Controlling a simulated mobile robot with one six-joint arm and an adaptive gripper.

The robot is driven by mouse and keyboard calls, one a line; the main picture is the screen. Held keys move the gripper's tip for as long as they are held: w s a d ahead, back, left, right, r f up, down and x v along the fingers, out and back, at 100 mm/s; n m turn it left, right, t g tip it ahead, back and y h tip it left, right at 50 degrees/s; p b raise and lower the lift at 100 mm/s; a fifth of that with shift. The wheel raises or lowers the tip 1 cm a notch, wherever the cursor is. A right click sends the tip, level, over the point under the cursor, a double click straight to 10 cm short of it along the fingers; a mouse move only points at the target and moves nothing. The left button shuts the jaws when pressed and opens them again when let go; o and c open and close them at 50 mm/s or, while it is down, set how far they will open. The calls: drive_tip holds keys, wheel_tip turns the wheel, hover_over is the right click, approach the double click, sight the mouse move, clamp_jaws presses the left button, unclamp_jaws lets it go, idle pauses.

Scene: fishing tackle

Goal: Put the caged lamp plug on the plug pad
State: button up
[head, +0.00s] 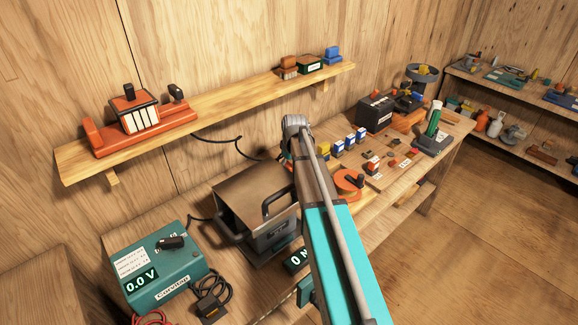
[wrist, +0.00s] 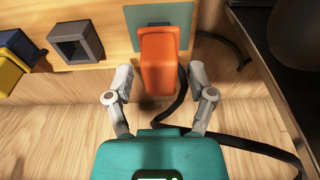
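In the wrist view an orange block-shaped plug (wrist: 158,62) stands between the fingers of my gripper (wrist: 154,76). I take it for the caged lamp plug, though no label shows. The fingers are open, one on each side, with a small gap to the orange sides. A black cord (wrist: 183,88) runs beside the plug; its join is hidden. A teal square pad (wrist: 184,20) lies on the wood directly behind the plug; whether it is the plug pad, or touches the plug, I cannot tell. In the head view my arm hides the gripper.
A grey hollow box (wrist: 76,44) and blue (wrist: 20,45) and yellow pieces (wrist: 8,74) stand left of the plug. A dark case (wrist: 296,50) is close on the right. In the head view, a metal box (head: 250,190) and a green meter (head: 165,268) crowd the bench.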

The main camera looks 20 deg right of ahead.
drive_tip(key=shift+r, duration=0.1)
idle(0.3)
wheel_tip(320, 180, up, 12)
drive_tip(key=s+p, duration=0.1)
drive_tip(key=p, duration=1.1)
drive_tip(key=shift+s+d, duration=0.3)
drive_tip(key=shift+s, duration=0.05)
idle(0.4)
